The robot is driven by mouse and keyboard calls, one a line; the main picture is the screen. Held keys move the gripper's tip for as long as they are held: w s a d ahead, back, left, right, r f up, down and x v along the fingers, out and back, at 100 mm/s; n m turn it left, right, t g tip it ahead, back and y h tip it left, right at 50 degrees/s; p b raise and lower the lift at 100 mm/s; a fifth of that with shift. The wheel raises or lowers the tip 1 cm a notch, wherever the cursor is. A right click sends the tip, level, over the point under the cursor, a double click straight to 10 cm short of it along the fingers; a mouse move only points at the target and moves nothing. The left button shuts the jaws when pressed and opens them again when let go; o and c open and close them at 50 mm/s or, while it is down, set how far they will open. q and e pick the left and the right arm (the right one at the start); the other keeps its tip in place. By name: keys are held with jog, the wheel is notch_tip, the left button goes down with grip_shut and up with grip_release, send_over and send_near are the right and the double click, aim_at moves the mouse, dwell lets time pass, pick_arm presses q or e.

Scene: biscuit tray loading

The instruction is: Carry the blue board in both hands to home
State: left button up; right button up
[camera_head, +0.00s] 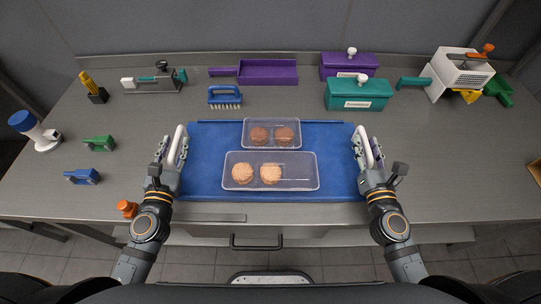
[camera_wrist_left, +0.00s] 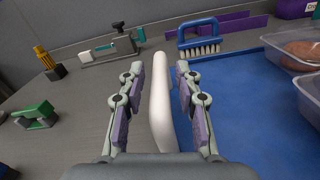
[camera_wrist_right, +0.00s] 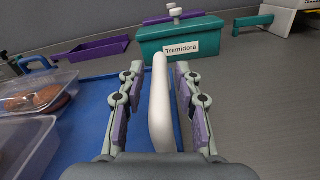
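The blue board (camera_head: 215,132) lies flat on the grey table, near its front edge. It has a white handle at each end: the left handle (camera_wrist_left: 160,105) and the right handle (camera_wrist_right: 159,105). My left gripper (camera_head: 170,146) is open, its fingers on either side of the left handle with gaps visible. My right gripper (camera_head: 370,148) is open around the right handle in the same way. On the board stand two clear trays. The rear tray (camera_head: 271,121) holds two brown biscuits; the front tray (camera_head: 297,184) holds two paler biscuits in its left part.
Behind the board are a blue brush (camera_head: 224,96), a purple tray (camera_head: 268,72), a purple box (camera_head: 348,65) and a teal box (camera_head: 358,93). Green (camera_head: 99,142) and blue (camera_head: 83,176) tools lie left. A white grater (camera_head: 461,70) stands back right. The right table is clear.

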pick_arm(q)
grip_shut()
pick_arm(e)
grip_shut()
pick_arm(q)
jog(key=shift+r, duration=0.1)
pick_arm(e)
jog(key=shift+r, duration=0.1)
